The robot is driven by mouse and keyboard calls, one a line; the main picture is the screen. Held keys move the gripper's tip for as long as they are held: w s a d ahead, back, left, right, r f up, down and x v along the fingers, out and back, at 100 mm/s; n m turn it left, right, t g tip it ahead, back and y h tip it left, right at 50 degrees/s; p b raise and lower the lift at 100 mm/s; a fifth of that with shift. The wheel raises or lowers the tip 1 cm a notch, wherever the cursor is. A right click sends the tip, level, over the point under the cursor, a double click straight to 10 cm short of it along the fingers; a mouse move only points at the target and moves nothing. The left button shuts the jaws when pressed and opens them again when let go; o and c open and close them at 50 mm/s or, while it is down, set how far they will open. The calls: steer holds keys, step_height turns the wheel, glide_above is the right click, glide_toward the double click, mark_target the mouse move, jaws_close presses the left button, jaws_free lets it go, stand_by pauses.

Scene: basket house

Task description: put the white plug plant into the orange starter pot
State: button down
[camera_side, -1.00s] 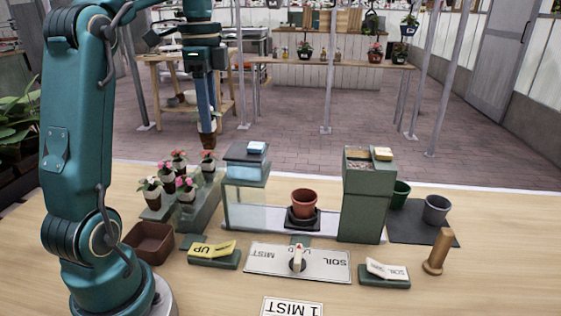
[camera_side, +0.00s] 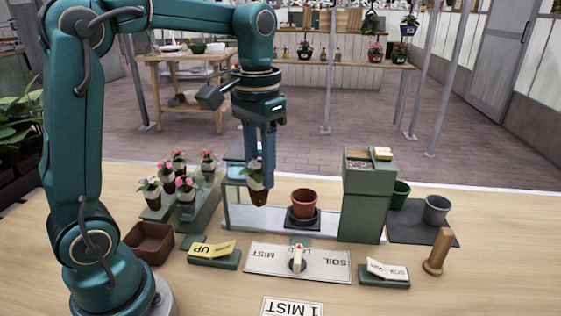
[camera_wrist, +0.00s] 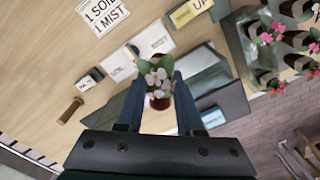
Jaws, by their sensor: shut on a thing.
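My gripper (camera_side: 262,168) is shut on a plug plant (camera_side: 257,190) with whitish flowers, green leaves and a brown root plug. I hold it upright above the bench, in front of the glass-sided stand and left of the orange starter pot. In the wrist view my gripper (camera_wrist: 157,92) has the pale-flowered plant (camera_wrist: 155,72) between its fingers. The orange pot (camera_side: 304,203) stands on a black base in the middle of the station. In the wrist view the pot (camera_wrist: 160,101) shows partly behind the plant.
Several other flowering plants (camera_side: 184,187) stand in a stepped rack at left. A tall green dispenser (camera_side: 367,195) stands right of the pot. A sign plate (camera_side: 297,263) with a lever, a wooden peg (camera_side: 438,251) and a brown box (camera_side: 149,242) are on the bench.

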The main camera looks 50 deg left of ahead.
steer(key=w+a+f+n, duration=0.1)
steer(key=w+n, duration=0.5)
steer(key=n, duration=1)
steer(key=w+a+f+n, duration=0.15)
steer(key=w+n, duration=0.45)
steer(key=n, duration=0.9)
steer(key=shift+n, duration=0.3)
steer(key=shift+a+f, duration=0.2)
steer(key=shift+f, duration=2.95)
steer(key=shift+f, duration=0.2)
jaws_free()
